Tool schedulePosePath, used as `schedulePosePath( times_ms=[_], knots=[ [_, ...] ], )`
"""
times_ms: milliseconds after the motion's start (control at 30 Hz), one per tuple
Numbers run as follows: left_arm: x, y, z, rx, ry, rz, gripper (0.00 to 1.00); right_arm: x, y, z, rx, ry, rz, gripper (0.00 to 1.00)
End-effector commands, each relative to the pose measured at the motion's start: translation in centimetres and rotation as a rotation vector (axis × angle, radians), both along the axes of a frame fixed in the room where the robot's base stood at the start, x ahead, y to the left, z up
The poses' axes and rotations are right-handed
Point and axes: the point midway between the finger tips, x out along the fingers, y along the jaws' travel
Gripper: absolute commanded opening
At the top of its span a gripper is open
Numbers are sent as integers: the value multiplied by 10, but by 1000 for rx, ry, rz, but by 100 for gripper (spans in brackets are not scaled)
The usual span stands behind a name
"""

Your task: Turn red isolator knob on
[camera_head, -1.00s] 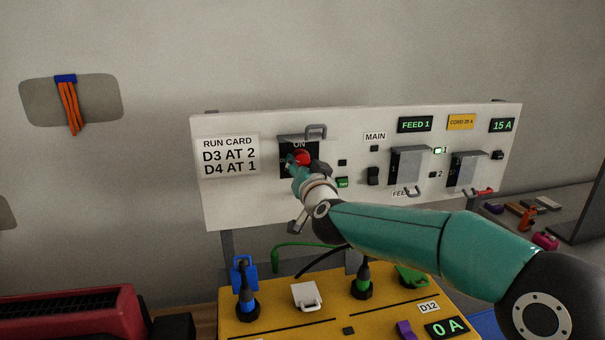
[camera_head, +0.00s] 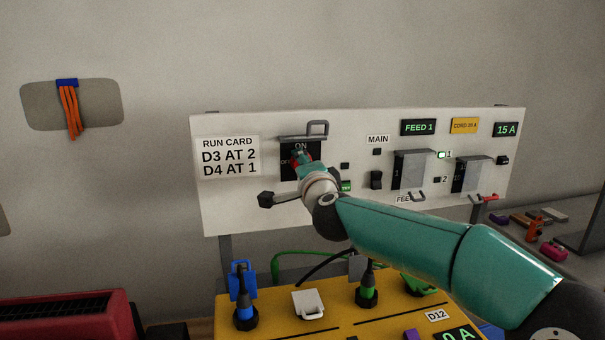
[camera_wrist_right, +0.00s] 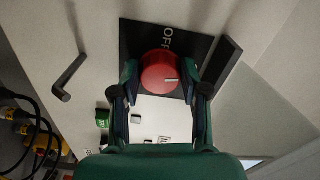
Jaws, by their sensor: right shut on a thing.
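The red isolator knob (camera_wrist_right: 160,72) sits on a black plate (camera_wrist_right: 140,38) on the white panel. In the right wrist view, the two fingers of my right gripper (camera_wrist_right: 161,82) are closed on opposite sides of the knob. The knob's white mark points right there, turned away from the OFF label above it. In the head view, my right gripper (camera_head: 304,166) covers most of the knob, and only a little red shows. The ON label (camera_head: 300,146) is at the top of the plate. My left gripper is out of view.
A run card (camera_head: 230,157) is left of the plate. Switches and two grey boxes (camera_head: 412,170) fill the right of the panel. A yellow unit (camera_head: 275,320) with plugs stands below.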

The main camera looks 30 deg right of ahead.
Motion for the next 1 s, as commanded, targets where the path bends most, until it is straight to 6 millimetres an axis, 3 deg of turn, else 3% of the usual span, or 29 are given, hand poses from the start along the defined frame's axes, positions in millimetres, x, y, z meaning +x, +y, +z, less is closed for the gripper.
schedulePosePath(
  times_ms=[400,967,1000],
  knots=[
    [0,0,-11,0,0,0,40,0,-1,-5,212,-46,-4,10],
    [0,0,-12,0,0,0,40,1,-1,-6,243,-51,-4,10],
    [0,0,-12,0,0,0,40,1,-1,-6,243,-51,-4,51]
  ],
)
